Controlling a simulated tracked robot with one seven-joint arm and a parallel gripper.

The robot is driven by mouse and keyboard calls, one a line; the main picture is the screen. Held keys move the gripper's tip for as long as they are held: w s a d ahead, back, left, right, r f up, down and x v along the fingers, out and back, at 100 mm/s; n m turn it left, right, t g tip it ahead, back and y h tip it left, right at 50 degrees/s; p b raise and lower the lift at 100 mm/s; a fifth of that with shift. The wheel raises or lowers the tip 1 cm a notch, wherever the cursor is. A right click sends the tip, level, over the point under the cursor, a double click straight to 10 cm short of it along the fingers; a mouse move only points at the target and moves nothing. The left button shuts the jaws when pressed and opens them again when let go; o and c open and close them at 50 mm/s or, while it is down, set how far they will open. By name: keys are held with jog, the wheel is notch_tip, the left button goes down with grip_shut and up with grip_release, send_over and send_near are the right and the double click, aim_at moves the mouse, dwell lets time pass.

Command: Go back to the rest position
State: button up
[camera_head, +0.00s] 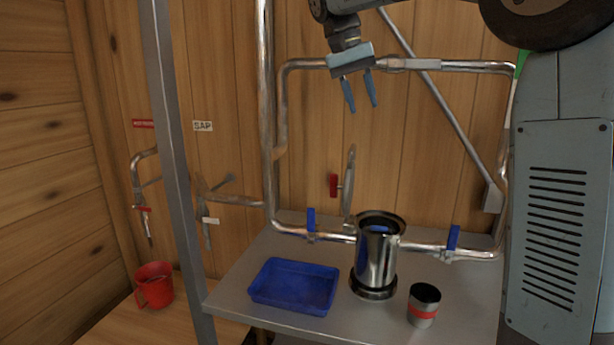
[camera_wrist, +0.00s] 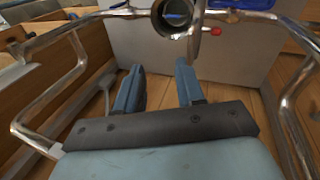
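My gripper (camera_head: 360,92) hangs in the air in the upper middle of the head view, its two blue fingers pointing down. The fingers are apart with nothing between them. In the wrist view my gripper (camera_wrist: 160,88) also shows open and empty, with wooden planks beyond it. It is above and behind the steel cylinder (camera_head: 377,262), well clear of the grey table (camera_head: 250,262).
Metal pipes (camera_head: 284,110) run around my gripper, with blue-handled valves (camera_head: 311,222) low down. A blue tray (camera_head: 262,292) and a small red-banded cup (camera_head: 424,305) stand on the table. A red mug (camera_head: 154,287) is at left. A grey post (camera_head: 176,150) rises in front.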

jog(key=s+d+f+n+t+y, duration=0.1)
jog(key=s+d+f, duration=0.25)
jog(key=s, duration=0.35)
jog(key=s+d+f+t+y, duration=0.1)
jog(key=s+d+f, duration=0.2)
jog(key=s+d, duration=0.25)
jog(key=s+d+f+t+y, duration=0.1)
jog(key=s+d+f+t, duration=0.1)
jog(key=s+f, duration=1)
jog(key=shift+s+d+f+n+t+y, duration=0.25)
jog(key=shift+s+d+n+t+y, duration=0.1)
jog(key=shift+s+t, duration=0.55)
jog(key=shift+o, duration=0.4)
